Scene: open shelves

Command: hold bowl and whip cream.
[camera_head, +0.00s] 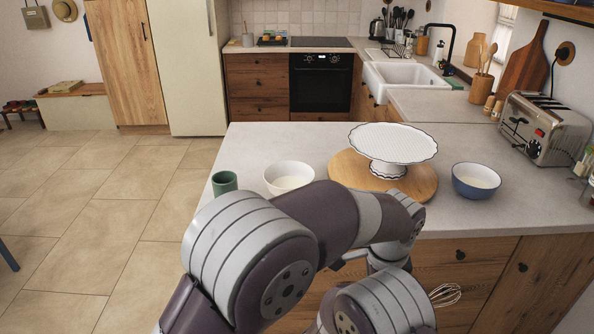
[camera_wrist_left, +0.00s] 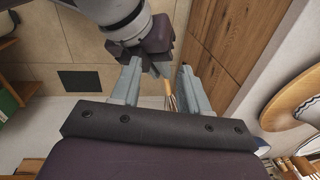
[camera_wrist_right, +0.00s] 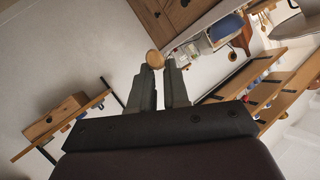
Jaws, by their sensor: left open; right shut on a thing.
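A whisk shows its wire loops (camera_head: 445,295) low in front of the counter in the head view. A white bowl (camera_head: 289,186) and a blue bowl (camera_head: 476,186), both with pale contents, stand on the counter. My right gripper (camera_wrist_right: 158,67) is shut on the whisk, whose round wooden handle end (camera_wrist_right: 155,59) shows at its fingertips. My left gripper (camera_wrist_left: 160,67) is open and empty; the whisk (camera_wrist_left: 171,102) shows beyond its fingers in the left wrist view. Arm links hide both grippers in the head view.
A white cake stand (camera_head: 392,145) on a round wooden board (camera_head: 425,182) stands between the bowls. A green cup (camera_head: 224,183) is at the counter's left end, a toaster (camera_head: 540,130) at the right. Wooden cabinet fronts (camera_head: 490,270) lie below the counter edge.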

